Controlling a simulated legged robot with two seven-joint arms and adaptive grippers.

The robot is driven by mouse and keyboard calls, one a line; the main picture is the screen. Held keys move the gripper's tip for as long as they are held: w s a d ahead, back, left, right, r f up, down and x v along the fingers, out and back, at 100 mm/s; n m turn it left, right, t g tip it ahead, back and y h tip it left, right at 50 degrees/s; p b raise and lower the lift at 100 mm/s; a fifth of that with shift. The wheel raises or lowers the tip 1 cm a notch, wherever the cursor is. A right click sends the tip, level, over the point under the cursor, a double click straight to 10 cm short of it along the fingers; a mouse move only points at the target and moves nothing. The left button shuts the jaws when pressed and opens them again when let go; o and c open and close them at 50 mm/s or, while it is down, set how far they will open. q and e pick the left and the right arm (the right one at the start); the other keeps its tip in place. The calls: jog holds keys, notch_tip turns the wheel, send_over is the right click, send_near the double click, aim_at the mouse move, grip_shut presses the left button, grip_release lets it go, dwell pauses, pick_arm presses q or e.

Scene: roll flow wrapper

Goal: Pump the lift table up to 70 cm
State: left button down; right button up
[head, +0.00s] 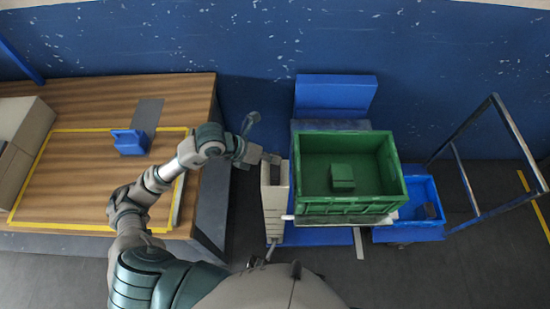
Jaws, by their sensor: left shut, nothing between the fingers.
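The lift table (330,236) stands right of centre in the head view, with a blue base and a pale top edge showing under a green crate (310,207). A pale grey upright unit (274,205) stands at its left side; I cannot tell which part is the pump lever. My left arm reaches in from the lower left. My left gripper (264,156) is shut and empty, close to the top of the grey unit; I cannot tell whether it touches. The table's height cannot be read from this view. My right gripper is not in view.
A green block (342,178) lies in the crate. A blue bin (424,190) and a metal frame (465,176) stand to the right. A wooden bench (90,100) with a blue object (130,143) is at the left. A blue wall closes the back.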

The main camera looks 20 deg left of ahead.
pick_arm(q)
jog(key=shift+f+b, duration=0.65)
jog(key=shift+f, duration=0.25)
dwell(0.5)
jog(key=shift+r, duration=0.15)
jog(key=shift+r+p, duration=2)
jog(key=shift+r, duration=0.65)
jog(key=shift+r+p, duration=0.3)
jog(key=shift+r, duration=0.15)
notch_tip(320, 180, up, 4)
jog(key=p, duration=0.3)
jog(key=shift+d, duration=0.1)
